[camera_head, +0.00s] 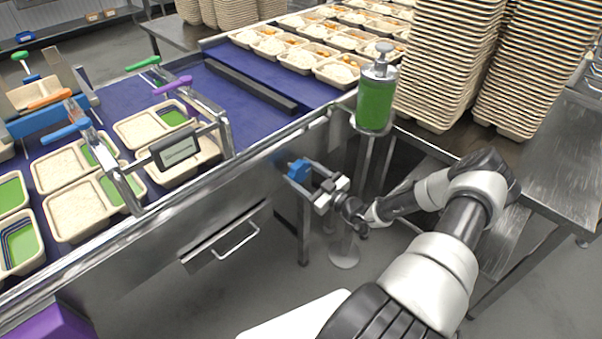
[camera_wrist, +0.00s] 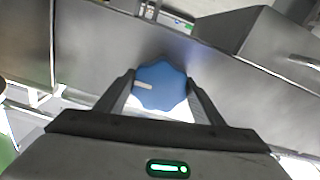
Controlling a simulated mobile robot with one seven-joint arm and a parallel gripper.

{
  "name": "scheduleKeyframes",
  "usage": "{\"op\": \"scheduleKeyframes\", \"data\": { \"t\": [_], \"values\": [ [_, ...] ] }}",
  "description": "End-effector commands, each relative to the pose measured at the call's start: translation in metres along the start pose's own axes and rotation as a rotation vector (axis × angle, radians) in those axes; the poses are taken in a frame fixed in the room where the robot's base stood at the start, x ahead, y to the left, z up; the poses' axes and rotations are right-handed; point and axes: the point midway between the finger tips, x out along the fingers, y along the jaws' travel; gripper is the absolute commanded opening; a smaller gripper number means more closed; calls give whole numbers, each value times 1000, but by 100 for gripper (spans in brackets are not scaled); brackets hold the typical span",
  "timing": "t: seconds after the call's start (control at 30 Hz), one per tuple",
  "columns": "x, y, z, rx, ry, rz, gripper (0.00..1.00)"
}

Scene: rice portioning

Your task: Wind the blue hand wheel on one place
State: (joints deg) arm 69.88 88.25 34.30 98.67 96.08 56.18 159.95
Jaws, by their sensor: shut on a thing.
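The blue hand wheel (camera_head: 298,170) sits on the side panel of the conveyor frame, below the belt edge. In the wrist view the blue hand wheel (camera_wrist: 160,86) has a lobed rim and a white mark pointing left. My gripper (camera_head: 306,177) reaches it from the right. In the wrist view the two fingers of my gripper (camera_wrist: 161,92) stand on either side of the wheel, shut on its left and right rim. The wheel's shaft is hidden behind it.
A drawer with a bar handle (camera_head: 236,242) is left of the wheel. A green dispenser (camera_head: 375,100) stands on a post above my forearm. Stacked trays (camera_head: 450,60) stand on the right table. Trays of rice (camera_head: 85,208) lie on the blue belt (camera_head: 215,92).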

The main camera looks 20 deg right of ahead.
Motion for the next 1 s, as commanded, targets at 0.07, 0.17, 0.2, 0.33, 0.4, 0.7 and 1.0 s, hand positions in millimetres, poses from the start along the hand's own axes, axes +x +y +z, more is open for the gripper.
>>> {"op": "scheduleKeyframes", "data": {
  "t": [0.07,0.17,0.2,0.33,0.4,0.7,1.0],
  "values": [
    [0,0,0,2,-1,-1,39],
    [0,0,0,2,-1,-1,39],
    [0,0,0,2,-1,-1,39],
    [0,0,0,1,-1,-1,68],
    [0,0,0,1,-1,-1,80],
    [-1,0,0,0,0,0,80],
    [-42,1,0,-1,-2,2,80]
  ]
}}
